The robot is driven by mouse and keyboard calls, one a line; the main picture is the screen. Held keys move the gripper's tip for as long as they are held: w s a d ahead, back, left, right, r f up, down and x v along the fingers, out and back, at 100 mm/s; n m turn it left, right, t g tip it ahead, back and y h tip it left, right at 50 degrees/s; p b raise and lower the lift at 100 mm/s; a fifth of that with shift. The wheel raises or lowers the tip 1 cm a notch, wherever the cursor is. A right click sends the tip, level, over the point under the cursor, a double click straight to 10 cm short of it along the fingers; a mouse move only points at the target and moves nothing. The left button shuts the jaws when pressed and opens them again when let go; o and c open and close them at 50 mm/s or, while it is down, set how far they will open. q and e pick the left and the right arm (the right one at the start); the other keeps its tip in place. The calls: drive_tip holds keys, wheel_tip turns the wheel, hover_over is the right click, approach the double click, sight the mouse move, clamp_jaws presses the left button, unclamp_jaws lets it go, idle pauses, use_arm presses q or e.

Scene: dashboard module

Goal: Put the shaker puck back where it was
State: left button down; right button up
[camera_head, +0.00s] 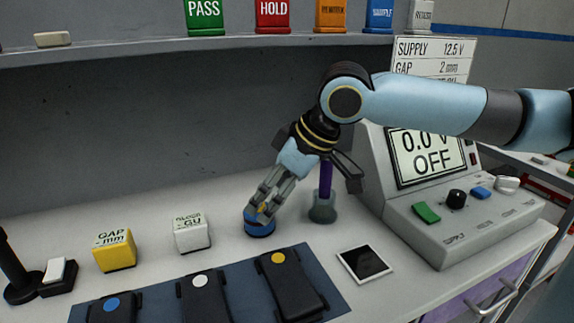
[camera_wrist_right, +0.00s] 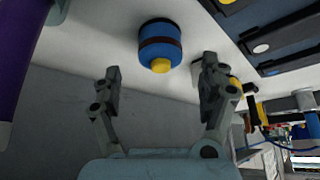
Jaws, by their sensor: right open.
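A blue round puck with a yellow knob, which I take as the shaker puck (camera_head: 259,229), stands on the white bench behind the dark mat. In the right wrist view the puck (camera_wrist_right: 160,45) lies ahead, between the lines of the two fingers, with its yellow knob toward the camera. My right gripper (camera_head: 263,208) comes down at a slant over the puck and partly hides it. In the right wrist view the gripper (camera_wrist_right: 161,70) is open, with a gap between each finger and the puck. My left gripper is not in view.
A purple post on a grey base (camera_head: 322,209) stands close right of the puck. A dark mat (camera_head: 235,287) with several black modules lies in front. White (camera_head: 192,235) and yellow (camera_head: 115,251) blocks stand left. The supply unit (camera_head: 432,205) is at right, beyond a small dark-faced tile (camera_head: 365,264).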

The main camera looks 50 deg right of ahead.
drive_tip(key=p+v, duration=0.4)
drive_tip(key=v, duration=0.2)
idle(0.6)
